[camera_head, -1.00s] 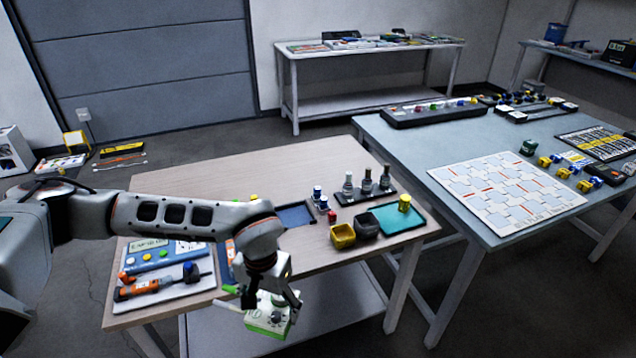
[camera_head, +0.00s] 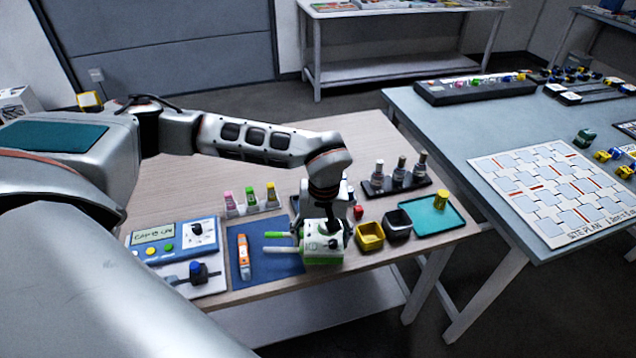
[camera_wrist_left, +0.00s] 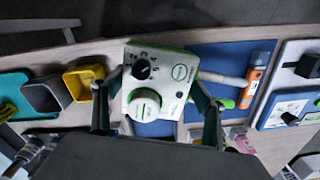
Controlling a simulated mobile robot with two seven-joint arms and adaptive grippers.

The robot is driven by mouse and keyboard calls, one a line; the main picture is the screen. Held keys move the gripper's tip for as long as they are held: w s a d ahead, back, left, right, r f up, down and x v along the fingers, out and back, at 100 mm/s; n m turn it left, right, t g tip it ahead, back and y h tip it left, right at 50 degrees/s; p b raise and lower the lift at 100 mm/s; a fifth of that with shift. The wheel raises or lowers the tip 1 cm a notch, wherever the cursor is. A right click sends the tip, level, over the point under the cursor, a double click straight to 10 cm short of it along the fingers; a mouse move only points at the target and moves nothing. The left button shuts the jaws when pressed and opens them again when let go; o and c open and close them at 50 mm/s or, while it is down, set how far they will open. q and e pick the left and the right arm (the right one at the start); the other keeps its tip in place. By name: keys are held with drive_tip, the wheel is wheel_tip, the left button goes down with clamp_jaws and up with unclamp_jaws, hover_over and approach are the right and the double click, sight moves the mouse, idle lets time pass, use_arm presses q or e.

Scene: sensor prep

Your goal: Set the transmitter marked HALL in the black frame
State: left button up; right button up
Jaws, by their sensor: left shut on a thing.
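My left gripper (camera_head: 322,226) is shut on a white and green box with a dark knob (camera_head: 322,246), held at the front of the wooden table. In the left wrist view the box (camera_wrist_left: 157,85) sits between the fingers (camera_wrist_left: 158,105), showing a black dial, a round white cap and a green oval label too small to read. I cannot tell whether it says HALL. A black open-topped holder (camera_head: 398,226), perhaps the black frame, stands to its right, beyond a yellow one (camera_head: 370,238). In the left wrist view the black holder (camera_wrist_left: 42,98) looks dark grey and empty.
A blue mat (camera_head: 262,272) with an orange tool (camera_head: 244,260) lies left of the box. A teal tray (camera_head: 425,218) is right of the holders. A black rack with several bottles (camera_head: 399,183) stands behind. A panel (camera_head: 170,240) lies at left.

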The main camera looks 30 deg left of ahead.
use_arm(q)
drive_tip(key=w+a+n, duration=0.1)
drive_tip(key=w+n, duration=0.1)
drive_tip(key=n, duration=0.1)
drive_tip(key=w+a+n, duration=0.2)
drive_tip(key=n, duration=0.1)
drive_tip(key=w+a+n+b, duration=0.1)
drive_tip(key=w+n, duration=0.1)
drive_tip(key=n, duration=0.1)
drive_tip(key=shift+w+a+r, duration=0.15)
drive_tip(key=shift+r, duration=0.2)
drive_tip(key=w+a+n+b, duration=0.1)
drive_tip(key=w+a+n, duration=0.1)
drive_tip(key=n, duration=0.2)
drive_tip(key=w+a+n, duration=0.1)
drive_tip(key=w+n, duration=0.1)
drive_tip(key=n, duration=0.2)
drive_tip(key=w+a+r+n+b, duration=0.1)
drive_tip(key=w+a+n, duration=0.1)
drive_tip(key=n, duration=0.2)
drive_tip(key=shift+w+a+b, duration=0.3)
wheel_tip(320, 180, down, 2)
drive_tip(key=shift+f+b, duration=0.25)
drive_tip(key=shift+b, duration=0.85)
drive_tip(key=shift+f, duration=0.3)
use_arm(e)
wheel_tip(320, 180, down, 6)
drive_tip(key=shift+d, duration=0.4)
